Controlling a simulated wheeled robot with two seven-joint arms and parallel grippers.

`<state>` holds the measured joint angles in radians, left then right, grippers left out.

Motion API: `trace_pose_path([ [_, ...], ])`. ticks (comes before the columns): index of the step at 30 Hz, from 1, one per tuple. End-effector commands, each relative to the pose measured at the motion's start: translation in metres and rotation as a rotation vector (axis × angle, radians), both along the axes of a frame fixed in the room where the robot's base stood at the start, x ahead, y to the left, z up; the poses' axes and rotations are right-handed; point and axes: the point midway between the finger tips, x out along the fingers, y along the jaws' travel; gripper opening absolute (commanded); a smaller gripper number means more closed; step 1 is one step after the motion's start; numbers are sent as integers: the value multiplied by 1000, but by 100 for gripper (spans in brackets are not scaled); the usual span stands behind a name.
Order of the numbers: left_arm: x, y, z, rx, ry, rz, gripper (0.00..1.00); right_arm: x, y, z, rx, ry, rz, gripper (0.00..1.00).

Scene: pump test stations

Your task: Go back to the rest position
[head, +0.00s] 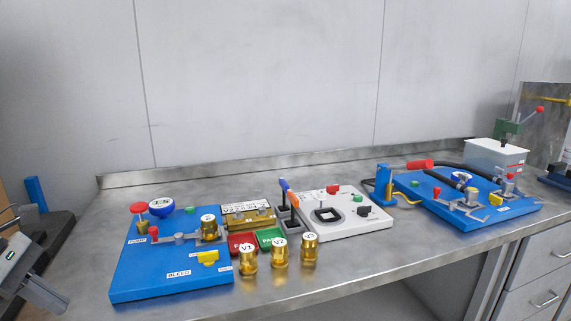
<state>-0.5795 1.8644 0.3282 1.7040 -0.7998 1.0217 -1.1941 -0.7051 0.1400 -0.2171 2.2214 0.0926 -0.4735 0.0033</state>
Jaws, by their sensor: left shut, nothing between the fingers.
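My left gripper (46,296) is at the lower left edge of the head view, shut and empty. It is apart from the near blue test board (172,279), to the left of it. That board carries a red knob, a gauge, a brass valve and a yellow part, with a label reading BLEED. My right gripper is not in view.
Brass cylinders V1 (247,263), V2 (280,253) and a third (309,248) stand near the table's front edge. A white control panel (345,225), a second blue board (425,203) and a white box (497,158) lie further right. The table (330,280) is clear in front.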

Motion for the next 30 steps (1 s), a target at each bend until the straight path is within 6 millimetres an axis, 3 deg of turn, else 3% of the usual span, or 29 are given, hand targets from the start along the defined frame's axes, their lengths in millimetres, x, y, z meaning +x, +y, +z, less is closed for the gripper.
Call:
trace_pose_path([
  [5, -13, -13, -47, -380, 74, 402, 0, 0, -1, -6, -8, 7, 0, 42],
  [11, -29, -34, -106, -960, 316, 1048, 0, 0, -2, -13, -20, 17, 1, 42],
  [17, -57, -68, -170, -1506, 736, 1687, 0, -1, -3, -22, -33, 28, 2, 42],
  [22, -89, -127, -216, -1869, 1242, 2161, 0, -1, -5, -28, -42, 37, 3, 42],
  [23, -94, -139, -221, 1810, -1268, -2110, 0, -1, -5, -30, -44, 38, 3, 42],
  [27, -112, -191, -233, 1481, -1271, -1797, 0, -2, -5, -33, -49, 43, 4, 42],
  [30, -118, -215, -235, 1345, -1269, -1675, 0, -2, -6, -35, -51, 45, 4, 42],
])
